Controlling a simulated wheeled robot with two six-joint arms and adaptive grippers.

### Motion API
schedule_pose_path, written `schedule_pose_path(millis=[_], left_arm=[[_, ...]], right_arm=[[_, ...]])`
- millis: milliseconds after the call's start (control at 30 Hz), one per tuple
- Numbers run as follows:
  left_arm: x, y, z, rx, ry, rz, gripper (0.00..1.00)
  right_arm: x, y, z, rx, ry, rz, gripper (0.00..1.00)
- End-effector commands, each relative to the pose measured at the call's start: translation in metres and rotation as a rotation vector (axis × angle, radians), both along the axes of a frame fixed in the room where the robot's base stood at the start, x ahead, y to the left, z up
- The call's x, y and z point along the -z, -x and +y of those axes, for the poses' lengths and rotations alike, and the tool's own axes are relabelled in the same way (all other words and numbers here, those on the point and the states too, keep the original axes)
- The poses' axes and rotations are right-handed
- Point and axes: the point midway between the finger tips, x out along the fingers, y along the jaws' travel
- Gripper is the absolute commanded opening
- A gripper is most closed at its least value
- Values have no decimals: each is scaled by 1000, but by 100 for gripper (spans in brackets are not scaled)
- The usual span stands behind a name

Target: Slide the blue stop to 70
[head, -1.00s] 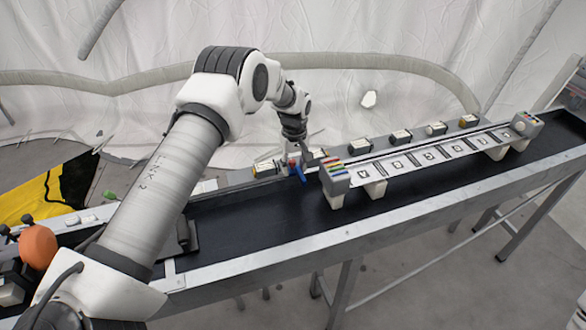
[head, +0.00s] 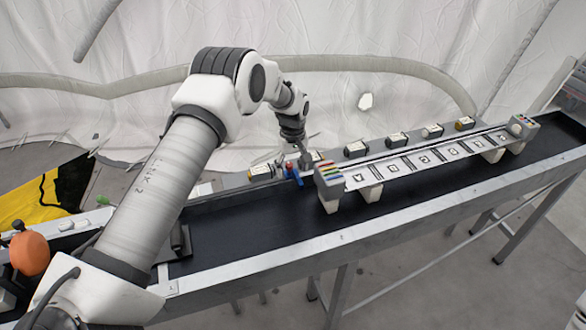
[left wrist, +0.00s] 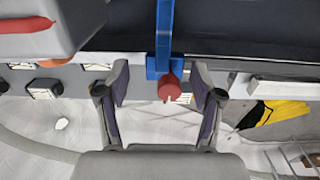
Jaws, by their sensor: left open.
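The blue stop (head: 294,171) sits at the back rail of the black conveyor, left of the raised bridge. It has a red knob, and in the left wrist view the blue bar (left wrist: 164,38) reaches out over the belt with the red knob (left wrist: 169,88) at its near end. My left gripper (head: 302,162) is at the stop. In the left wrist view my left gripper (left wrist: 160,92) is open, with one finger on each side of the red knob and gaps on both sides. I cannot read 70 on any label.
A grey-ended bridge with a white, marked panel (head: 415,163) spans the belt just right of the stop. Labelled blocks (head: 397,139) line the back rail (head: 225,196). An orange round object (head: 30,253) is at the left end. The black belt (head: 250,225) in front is clear.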

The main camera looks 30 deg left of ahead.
Motion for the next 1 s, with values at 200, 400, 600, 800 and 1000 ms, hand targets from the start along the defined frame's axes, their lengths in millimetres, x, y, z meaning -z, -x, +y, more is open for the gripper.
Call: schedule_pose_path(millis=[200,400,600,800,1000], left_arm=[[-48,-2,0,1,0,-4,67],[-94,-3,-1,1,-1,-1,67],[-111,-3,-1,1,-1,2,67],[-111,-3,-1,1,-1,2,67],[-111,-3,-1,1,-1,2,67]], right_arm=[[0,0,0,0,0,0,0],[0,0,0,0,0,0,0],[0,0,0,0,0,0,0],[0,0,0,0,0,0,0],[0,0,0,0,0,0,0]])
